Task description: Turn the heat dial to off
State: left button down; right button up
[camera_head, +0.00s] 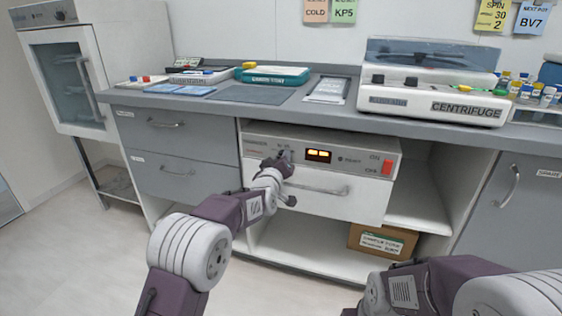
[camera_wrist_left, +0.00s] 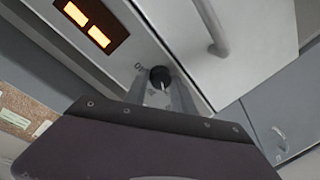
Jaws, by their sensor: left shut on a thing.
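The heat dial (camera_wrist_left: 159,77) is a small round black knob with a pale pointer mark, on the front of a white unit (camera_head: 350,143) under the counter. It shows in the left wrist view, with part of a printed label beside it. My left gripper (camera_wrist_left: 166,92) has its two grey fingers around the dial and is shut on it. In the head view my left gripper (camera_head: 284,161) is at the left part of the front panel and hides the dial. My right gripper is out of view; only my right arm shows at lower right.
The panel has a lit orange display (camera_head: 318,155) and a red switch (camera_head: 388,168) near "ON". A drawer handle (camera_head: 318,188) is just below. A centrifuge (camera_head: 440,100) and trays stand on the counter (camera_head: 345,116). A cardboard box (camera_head: 382,242) is on the lower shelf.

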pick_arm(q)
jog(key=shift+n, duration=0.5)
dwell(0.3)
jog(key=c, duration=1.1)
grip_release()
jog(key=shift+o, duration=0.2)
